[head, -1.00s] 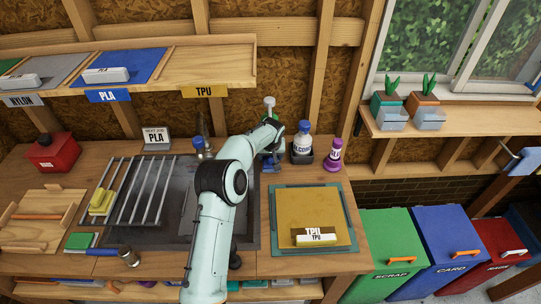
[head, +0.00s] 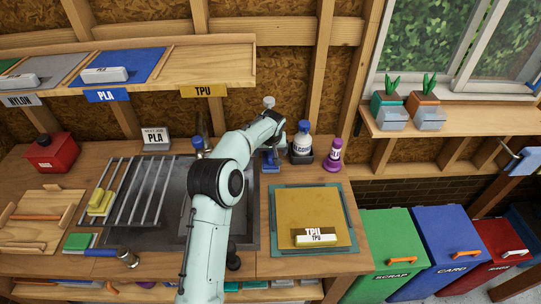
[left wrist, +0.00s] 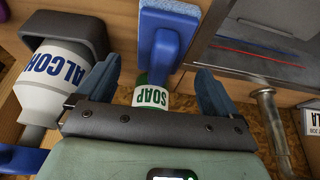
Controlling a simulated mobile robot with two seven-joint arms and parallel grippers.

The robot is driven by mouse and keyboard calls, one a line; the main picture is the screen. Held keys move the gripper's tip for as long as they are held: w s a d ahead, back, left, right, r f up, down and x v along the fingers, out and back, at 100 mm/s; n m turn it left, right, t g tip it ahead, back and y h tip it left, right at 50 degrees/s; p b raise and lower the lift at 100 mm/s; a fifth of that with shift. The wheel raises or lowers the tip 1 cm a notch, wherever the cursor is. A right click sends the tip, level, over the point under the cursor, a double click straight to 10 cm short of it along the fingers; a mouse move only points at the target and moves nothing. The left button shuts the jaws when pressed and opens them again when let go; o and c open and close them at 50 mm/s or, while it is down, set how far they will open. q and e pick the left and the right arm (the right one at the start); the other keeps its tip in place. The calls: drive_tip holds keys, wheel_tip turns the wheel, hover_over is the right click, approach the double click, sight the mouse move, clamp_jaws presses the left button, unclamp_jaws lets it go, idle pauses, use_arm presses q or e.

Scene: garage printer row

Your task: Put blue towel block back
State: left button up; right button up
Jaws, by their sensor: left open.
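A blue block with a light blue textured pad (left wrist: 170,22) and a darker blue handle (left wrist: 160,52) shows in the left wrist view. It also shows in the head view (head: 271,160), at the back of the bench beside the alcohol bottle. My left gripper (left wrist: 157,85) is open, with one finger on each side of the handle in the picture. In the head view the left gripper (head: 279,124) is small, above and behind the block. A soap bottle (left wrist: 151,97) stands close by, partly hidden by the gripper. My right gripper is not in view.
The alcohol bottle (head: 302,141) in its dark holder and a purple bottle (head: 333,153) stand right of the block. A sink with a rack (head: 150,190) lies to the left. A tan plate on a green mat (head: 343,238) lies in front.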

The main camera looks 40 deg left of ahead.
sight(271, 166)
use_arm(q)
drive_tip(key=v, duration=0.8)
idle(0.4)
